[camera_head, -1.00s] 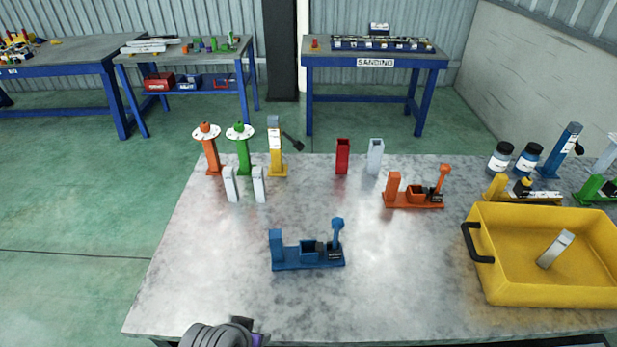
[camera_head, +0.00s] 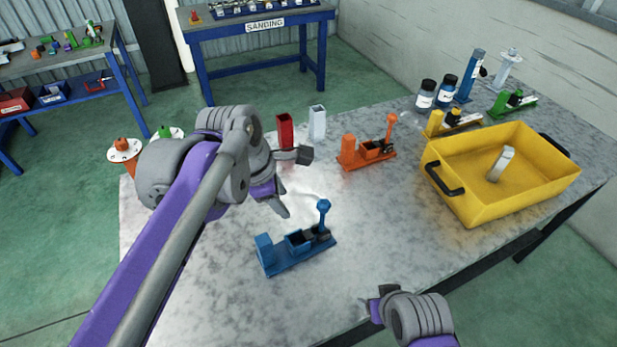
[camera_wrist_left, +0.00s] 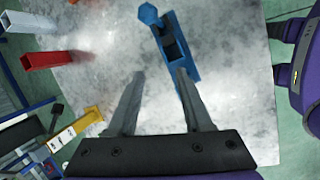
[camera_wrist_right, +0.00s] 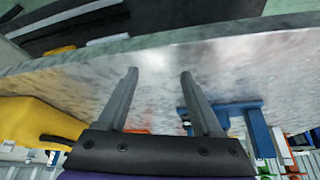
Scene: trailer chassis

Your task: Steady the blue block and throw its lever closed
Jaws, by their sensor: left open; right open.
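The blue block (camera_head: 294,249) stands on the metal table, with its blue lever (camera_head: 323,216) sticking up at its right end. My left gripper (camera_head: 282,203) is open and empty, a little behind and above the block. In the left wrist view the block (camera_wrist_left: 182,50) lies beyond the fingertips (camera_wrist_left: 160,78), with its lever head (camera_wrist_left: 150,14) at the top. My right gripper (camera_head: 376,300) is low at the table's front edge, right of the block and apart from it. In the right wrist view its fingers (camera_wrist_right: 160,75) are open and empty, with the block (camera_wrist_right: 225,112) at right.
An orange lever block (camera_head: 366,153) stands behind and to the right. A yellow bin (camera_head: 470,200) holds a grey piece. Red (camera_head: 285,132) and white (camera_head: 317,122) square holders stand at the back. Bottles and more blocks are at the back right. My left arm hides several back-left parts.

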